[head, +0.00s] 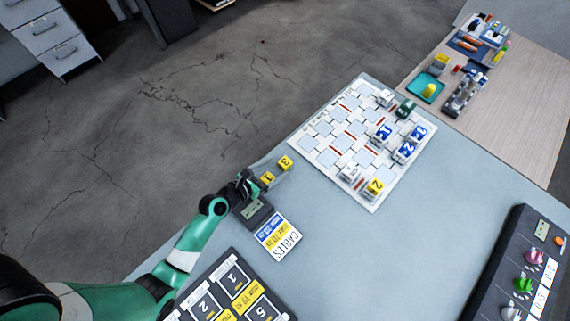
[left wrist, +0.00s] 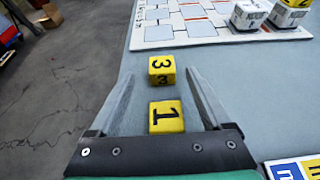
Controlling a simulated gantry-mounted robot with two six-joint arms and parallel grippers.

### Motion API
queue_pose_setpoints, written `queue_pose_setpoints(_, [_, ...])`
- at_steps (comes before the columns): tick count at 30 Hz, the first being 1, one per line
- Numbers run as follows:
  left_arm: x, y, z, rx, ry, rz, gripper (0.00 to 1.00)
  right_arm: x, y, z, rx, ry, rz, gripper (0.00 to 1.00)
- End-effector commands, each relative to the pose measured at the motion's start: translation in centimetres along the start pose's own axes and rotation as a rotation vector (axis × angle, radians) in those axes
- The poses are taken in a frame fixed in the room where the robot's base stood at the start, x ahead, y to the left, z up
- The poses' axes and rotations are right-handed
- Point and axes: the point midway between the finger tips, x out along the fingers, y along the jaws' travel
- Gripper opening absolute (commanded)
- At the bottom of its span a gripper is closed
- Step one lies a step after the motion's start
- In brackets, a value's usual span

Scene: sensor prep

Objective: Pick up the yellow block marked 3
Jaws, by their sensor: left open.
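The yellow block marked 3 (head: 286,162) sits on the grey-blue table near its left edge, short of the white grid board. In the left wrist view the same yellow block marked 3 (left wrist: 162,69) lies between the lines of the fingers, near their tips. A yellow block marked 1 (head: 267,177) stands next to it, nearer my gripper; it also shows in the left wrist view (left wrist: 166,117), between the fingers. My left gripper (head: 277,168) is open, its fingers either side of the blocks with gaps showing. My right gripper is not in view.
The white grid board (head: 318,158) carries several white, blue and yellow blocks. A CABLES card (head: 279,237) and a dark numbered panel (head: 235,290) lie near my left arm. A knob box (head: 520,265) stands at right. The middle of the table is clear.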

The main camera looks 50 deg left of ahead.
Motion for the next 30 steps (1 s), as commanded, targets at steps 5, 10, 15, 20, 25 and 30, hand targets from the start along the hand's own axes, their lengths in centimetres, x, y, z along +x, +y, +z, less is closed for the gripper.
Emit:
queue_pose_setpoints(5, [3.1,-0.3,-0.3,0.001,-0.001,-0.001,0.82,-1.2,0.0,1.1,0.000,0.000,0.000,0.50])
queue_pose_setpoints(10, [3.5,-0.3,-0.1,0.000,0.000,0.001,0.82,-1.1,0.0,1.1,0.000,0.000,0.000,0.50])
queue_pose_setpoints(15, [3.4,-0.3,-0.1,0.000,0.000,0.001,0.70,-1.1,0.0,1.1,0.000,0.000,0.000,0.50])
queue_pose_setpoints(20, [3.4,-0.3,-0.1,0.000,0.000,0.001,0.41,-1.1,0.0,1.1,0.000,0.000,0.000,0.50])
queue_pose_setpoints(25, [3.4,-0.3,-0.1,0.001,0.000,0.001,0.10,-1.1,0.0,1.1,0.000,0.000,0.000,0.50])
queue_pose_setpoints(30, [3.4,-0.3,-0.1,0.001,0.000,0.001,0.00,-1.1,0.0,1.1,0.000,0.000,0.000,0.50])
